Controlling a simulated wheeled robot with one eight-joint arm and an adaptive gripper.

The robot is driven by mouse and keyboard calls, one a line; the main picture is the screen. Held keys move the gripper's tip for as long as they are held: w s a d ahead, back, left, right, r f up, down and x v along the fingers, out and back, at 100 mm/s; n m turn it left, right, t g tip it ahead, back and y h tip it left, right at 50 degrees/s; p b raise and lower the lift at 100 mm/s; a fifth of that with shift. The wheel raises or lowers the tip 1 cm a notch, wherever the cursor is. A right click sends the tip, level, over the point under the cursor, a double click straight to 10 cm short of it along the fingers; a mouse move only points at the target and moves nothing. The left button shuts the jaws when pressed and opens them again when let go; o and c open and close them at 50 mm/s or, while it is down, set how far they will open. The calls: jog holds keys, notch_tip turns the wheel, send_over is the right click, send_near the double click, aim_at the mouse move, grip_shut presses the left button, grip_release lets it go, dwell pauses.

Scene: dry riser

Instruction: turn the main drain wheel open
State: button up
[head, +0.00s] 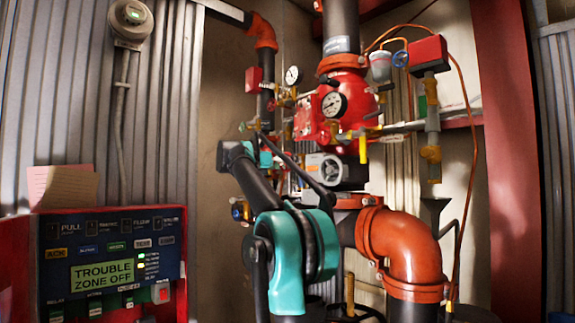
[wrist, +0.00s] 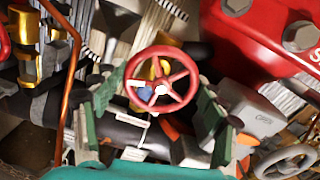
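A red spoked handwheel (wrist: 186,85) sits near the middle of the wrist view, with a pale hub and brass and blue parts behind it. I cannot tell from any label whether it is the main drain wheel. My gripper (wrist: 157,93) is open, with one green finger on each side of the wheel. I cannot tell whether either finger touches the rim. A grey handwheel (wrist: 289,162) lies at the lower right, beside a grey box (wrist: 252,108) marked OPEN. In the head view my arm covers much of the valve area, and I cannot make out the red wheel there.
A red valve body (head: 345,88) with gauges (head: 334,105) stands above my arm. An orange elbow pipe (head: 405,245) is at the lower right. A copper tube (wrist: 66,85) runs left of my gripper. An alarm panel (head: 100,275) reads TROUBLE ZONE OFF.

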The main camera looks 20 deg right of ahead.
jog(key=shift+o, duration=1)
jog(key=shift+a, duration=0.1)
jog(key=v, duration=1.1)
jog(key=shift+s+a, duration=0.15)
jog(key=shift+a, duration=0.25)
